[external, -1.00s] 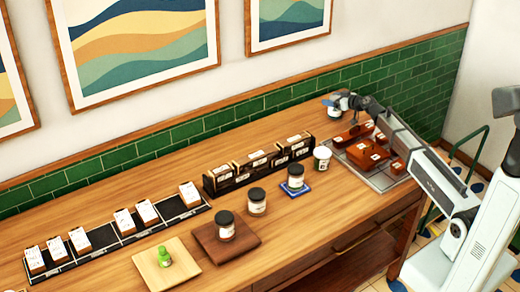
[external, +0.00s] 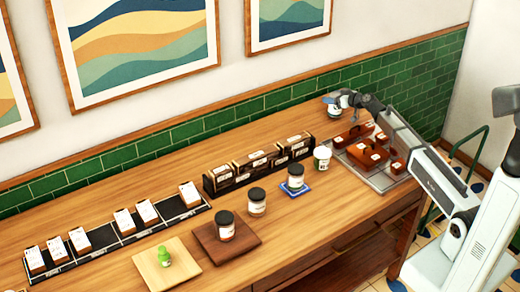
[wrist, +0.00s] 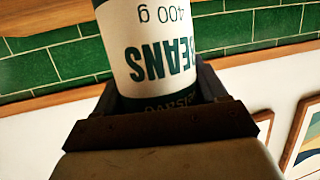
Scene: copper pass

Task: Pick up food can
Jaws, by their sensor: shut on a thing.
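The food can (wrist: 150,42), with a white label reading "BEANS 400 g" upside down and dark green bands, fills the top middle of the wrist view. My gripper (wrist: 165,92) is shut on it, with dark fingers on both sides. In the external view my gripper (external: 345,97) is over the far right end of the counter, near the green tiles. Whether the can's base touches the counter is hard to tell.
A metal tray (external: 381,182) with brown blocks lies below my arm. A white-and-green cup (external: 322,158) stands left of it. Several dark-lidded jars, including one on a blue coaster (external: 296,190), line the counter. A black rack (external: 243,183) holds dark boxes. The front counter is partly clear.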

